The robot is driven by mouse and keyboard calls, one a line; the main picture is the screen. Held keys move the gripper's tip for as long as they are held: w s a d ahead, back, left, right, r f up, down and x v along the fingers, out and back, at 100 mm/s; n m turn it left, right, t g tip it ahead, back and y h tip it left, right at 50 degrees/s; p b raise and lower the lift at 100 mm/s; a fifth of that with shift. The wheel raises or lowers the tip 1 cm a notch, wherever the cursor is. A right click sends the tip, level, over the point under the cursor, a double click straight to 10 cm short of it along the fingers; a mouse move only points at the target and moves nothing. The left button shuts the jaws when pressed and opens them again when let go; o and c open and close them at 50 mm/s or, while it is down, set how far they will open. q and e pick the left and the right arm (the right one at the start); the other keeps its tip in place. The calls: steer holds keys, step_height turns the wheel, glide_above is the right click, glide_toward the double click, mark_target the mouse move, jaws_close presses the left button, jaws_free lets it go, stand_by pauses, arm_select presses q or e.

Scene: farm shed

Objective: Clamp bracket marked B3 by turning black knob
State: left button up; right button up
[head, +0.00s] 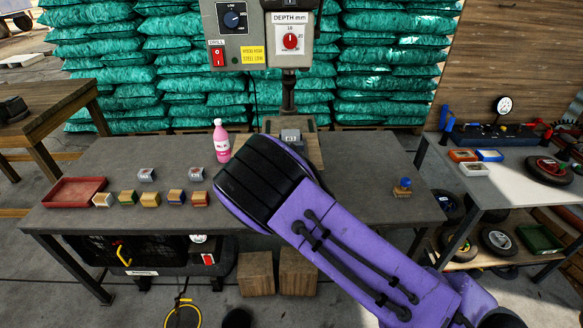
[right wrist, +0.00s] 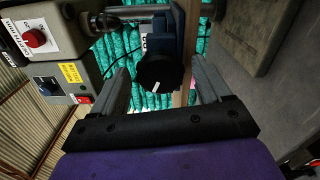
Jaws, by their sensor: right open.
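A black round knob (right wrist: 157,72) with a white pointer line shows in the right wrist view, in front of a dark blue clamp body (right wrist: 165,35). My right gripper (right wrist: 162,80) is open, with one finger on each side of the knob; I cannot tell whether they touch it. A small label, partly covered and hard to read, shows above the knob. In the head view a grey labelled bracket (head: 290,135) sits on the drill press table (head: 309,150). My right wrist hides the knob and fingers there. My left gripper is not in view.
The drill control box (head: 240,52) and the depth dial box (head: 290,40) stand above the clamp. On the bench (head: 350,170) are a pink bottle (head: 221,142), a red tray (head: 75,191), several small blocks, two grey labelled brackets (head: 146,174) and a brush (head: 402,188).

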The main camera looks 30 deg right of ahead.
steer(key=n, duration=1)
steer(key=c, duration=1.2)
